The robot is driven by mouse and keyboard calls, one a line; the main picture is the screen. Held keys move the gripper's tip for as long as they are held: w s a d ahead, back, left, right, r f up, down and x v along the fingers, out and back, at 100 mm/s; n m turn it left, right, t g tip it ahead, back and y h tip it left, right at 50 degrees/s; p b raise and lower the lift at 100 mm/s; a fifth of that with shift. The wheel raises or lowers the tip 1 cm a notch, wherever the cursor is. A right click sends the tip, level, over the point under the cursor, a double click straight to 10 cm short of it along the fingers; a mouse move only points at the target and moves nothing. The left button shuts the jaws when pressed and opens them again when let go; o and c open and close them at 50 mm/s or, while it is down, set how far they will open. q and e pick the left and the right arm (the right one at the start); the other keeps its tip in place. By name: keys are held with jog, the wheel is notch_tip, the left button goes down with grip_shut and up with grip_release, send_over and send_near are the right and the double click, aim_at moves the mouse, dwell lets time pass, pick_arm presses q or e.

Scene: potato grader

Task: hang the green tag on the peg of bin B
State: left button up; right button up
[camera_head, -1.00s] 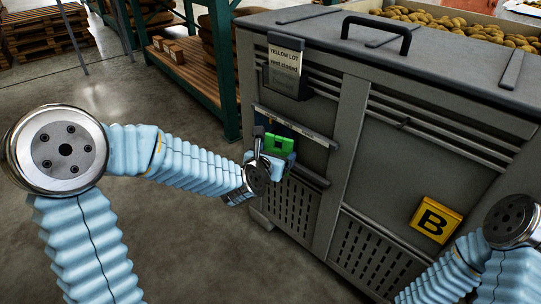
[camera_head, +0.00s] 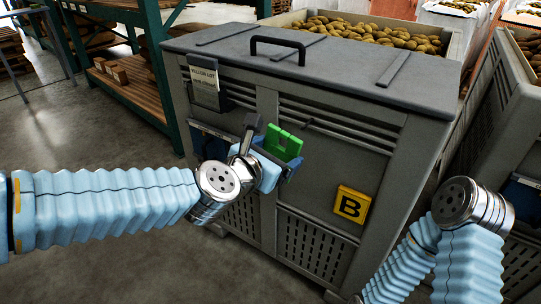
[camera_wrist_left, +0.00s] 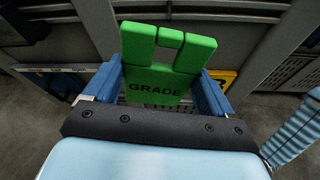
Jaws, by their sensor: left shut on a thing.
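The green tag (camera_head: 282,145), marked GRADE, is upright in the left wrist view (camera_wrist_left: 155,81), with two prongs and a small block between them at its top. My left gripper (camera_head: 272,164) is shut on its lower part, with blue fingers at both sides in the left wrist view (camera_wrist_left: 157,92). The tag is in front of bin B (camera_head: 266,105), near its middle post and left of the yellow B plate (camera_head: 352,204).
Bin B has a grey lid (camera_head: 330,68) with a black handle. A YELLOW LOT card (camera_head: 204,78) and a blue pocket (camera_head: 206,146) are on its left front. Another grey bin (camera_head: 492,112) stands right, a green rack (camera_head: 160,70) left. The floor at left is clear.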

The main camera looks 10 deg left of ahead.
pick_arm(q)
jog(key=shift+d+r+x, duration=0.1)
jog(key=shift+r+x, duration=0.1)
jog(key=shift+x, duration=0.7)
jog(key=shift+d+r+x, duration=0.1)
jog(key=shift+r+x, duration=0.1)
jog(key=shift+x, duration=0.65)
jog(key=shift+d+r+x, duration=0.1)
jog(key=shift+r+x, duration=0.05)
jog(key=shift+x, duration=0.75)
jog(key=shift+b+x, duration=0.55)
jog(key=shift+x, duration=1.25)
